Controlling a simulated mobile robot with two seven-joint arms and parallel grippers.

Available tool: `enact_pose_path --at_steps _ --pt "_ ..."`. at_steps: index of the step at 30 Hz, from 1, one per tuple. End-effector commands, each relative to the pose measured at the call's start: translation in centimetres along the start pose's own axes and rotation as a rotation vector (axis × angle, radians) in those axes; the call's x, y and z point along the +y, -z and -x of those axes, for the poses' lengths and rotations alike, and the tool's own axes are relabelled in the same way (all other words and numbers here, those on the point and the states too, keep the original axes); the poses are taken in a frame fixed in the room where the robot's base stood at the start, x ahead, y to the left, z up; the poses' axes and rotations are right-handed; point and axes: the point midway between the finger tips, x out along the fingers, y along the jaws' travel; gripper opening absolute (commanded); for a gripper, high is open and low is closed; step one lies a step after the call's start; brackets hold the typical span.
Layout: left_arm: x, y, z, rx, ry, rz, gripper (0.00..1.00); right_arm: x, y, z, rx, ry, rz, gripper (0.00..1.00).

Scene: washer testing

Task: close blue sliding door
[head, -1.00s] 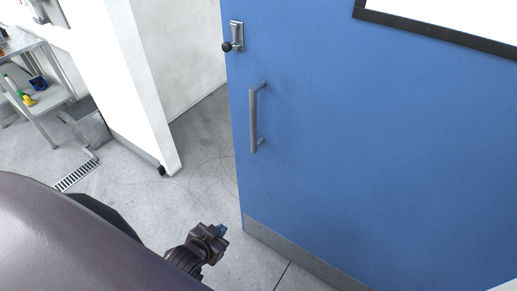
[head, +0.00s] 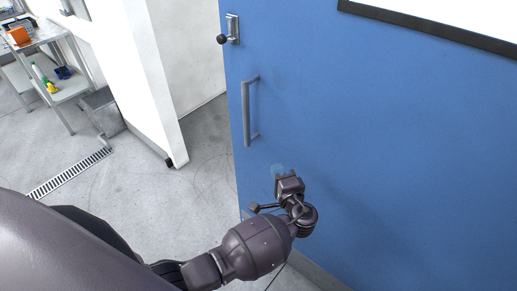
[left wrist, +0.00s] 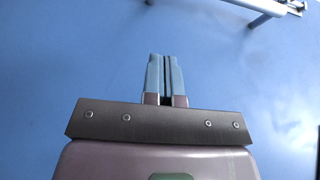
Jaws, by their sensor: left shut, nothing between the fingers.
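The blue sliding door (head: 400,150) fills the right of the head view. Its left edge stands apart from the white wall end, with an opening between. A vertical grey bar handle (head: 246,112) is near that edge, and a latch with a black knob (head: 231,31) is above it. My left gripper (head: 278,170) is in front of the door, below and right of the handle. In the left wrist view its fingers (left wrist: 164,75) are shut and empty, facing the blue surface. The handle (left wrist: 262,8) shows there at the upper right, apart from the fingers. My right gripper is not in view.
The white wall end (head: 150,85) stands left of the opening. A metal shelf cart (head: 70,88) with small items, a grey bin (head: 102,112) and a floor drain grate (head: 68,174) are at the left. The floor between is clear.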

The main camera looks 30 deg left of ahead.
Motion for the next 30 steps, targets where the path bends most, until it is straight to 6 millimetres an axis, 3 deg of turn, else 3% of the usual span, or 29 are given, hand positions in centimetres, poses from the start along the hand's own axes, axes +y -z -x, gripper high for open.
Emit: enact_pose_path --at_steps 5,20,30 --pt "-0.3 0.1 -1.5 -0.003 0.014 -0.005 0.0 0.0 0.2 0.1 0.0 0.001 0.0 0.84" --pt "-0.4 0.0 -10.1 -0.003 0.01 -0.004 0.0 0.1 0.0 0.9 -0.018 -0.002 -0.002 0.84" --pt "-0.3 -2.6 -12.6 -0.002 0.007 -0.002 0.0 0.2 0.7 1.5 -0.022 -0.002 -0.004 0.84"
